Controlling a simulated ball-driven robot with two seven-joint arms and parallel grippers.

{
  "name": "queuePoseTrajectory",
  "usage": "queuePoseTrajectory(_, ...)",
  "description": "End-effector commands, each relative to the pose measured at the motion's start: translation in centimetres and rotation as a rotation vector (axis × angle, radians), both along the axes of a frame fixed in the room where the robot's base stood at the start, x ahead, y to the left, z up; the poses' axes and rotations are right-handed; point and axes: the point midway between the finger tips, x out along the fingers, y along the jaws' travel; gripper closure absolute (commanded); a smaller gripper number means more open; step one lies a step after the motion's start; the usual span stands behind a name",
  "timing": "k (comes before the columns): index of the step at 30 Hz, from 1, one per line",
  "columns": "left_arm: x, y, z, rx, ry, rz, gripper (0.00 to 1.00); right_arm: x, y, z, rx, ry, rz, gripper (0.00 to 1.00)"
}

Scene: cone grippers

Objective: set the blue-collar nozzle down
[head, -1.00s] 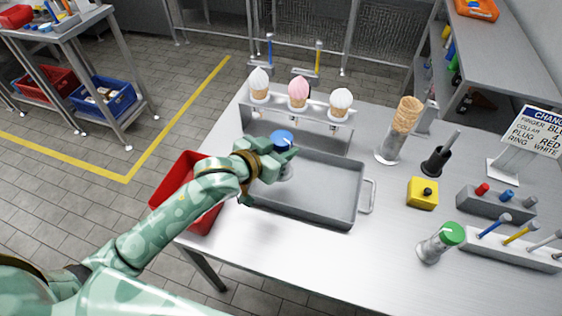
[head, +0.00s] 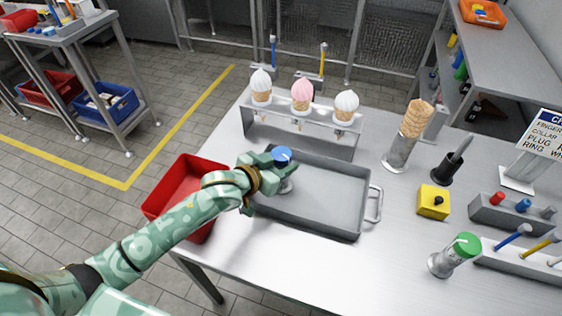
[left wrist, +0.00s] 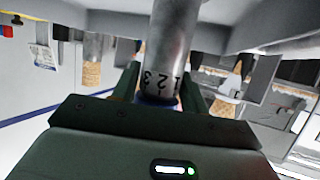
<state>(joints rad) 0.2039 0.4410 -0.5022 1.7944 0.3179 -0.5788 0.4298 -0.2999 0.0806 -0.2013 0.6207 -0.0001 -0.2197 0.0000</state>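The blue-collar nozzle (head: 282,155) is upright, its blue end up and its grey body below, over the left end of the grey tray (head: 366,195). My left gripper (head: 270,173) reaches in from the left and is shut on it near the blue end. In the left wrist view the nozzle's metal body (left wrist: 167,50), marked with digits, stands between the two fingers, with a bit of blue collar at its base. My right gripper is not in view.
A red bin (head: 172,190) stands left of the tray, under my forearm. A rack (head: 320,125) with three topped cones is behind it. To the right are a cone holder (head: 398,155), a yellow block (head: 433,202) and a green-capped nozzle (head: 455,255). The front table is clear.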

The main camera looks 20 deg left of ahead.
Motion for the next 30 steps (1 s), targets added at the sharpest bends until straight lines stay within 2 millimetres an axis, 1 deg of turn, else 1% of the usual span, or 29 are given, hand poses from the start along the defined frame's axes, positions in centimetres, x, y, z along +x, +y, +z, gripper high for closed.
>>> queuePoseTrajectory(1,0.0,0.0,0.0,0.000,0.000,0.000,0.41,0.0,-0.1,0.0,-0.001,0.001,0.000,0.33)
queuePoseTrajectory(2,0.0,0.0,0.0,0.000,0.000,0.000,0.39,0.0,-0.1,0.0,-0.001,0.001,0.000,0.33)
queuePoseTrajectory(11,0.0,0.0,0.3,0.000,-0.001,0.000,0.39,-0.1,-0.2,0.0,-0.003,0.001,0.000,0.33)
queuePoseTrajectory(13,-0.6,0.2,0.6,0.000,0.000,-0.001,0.39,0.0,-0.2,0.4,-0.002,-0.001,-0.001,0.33)
queuePoseTrajectory(17,-2.7,1.1,1.8,0.001,0.000,0.000,0.39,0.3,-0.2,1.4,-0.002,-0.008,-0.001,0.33)
queuePoseTrajectory(21,-5.6,2.4,3.1,-0.001,0.001,-0.001,0.39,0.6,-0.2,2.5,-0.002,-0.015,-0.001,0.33)
queuePoseTrajectory(24,-7.5,3.2,3.8,0.000,0.002,0.000,0.39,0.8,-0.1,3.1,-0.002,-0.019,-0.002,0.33)
queuePoseTrajectory(27,-8.9,3.9,4.4,0.000,0.001,0.000,0.39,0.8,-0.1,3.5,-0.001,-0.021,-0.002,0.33)
queuePoseTrajectory(30,-9.8,4.2,4.7,-0.001,0.000,0.000,0.39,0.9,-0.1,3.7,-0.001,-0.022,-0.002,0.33)
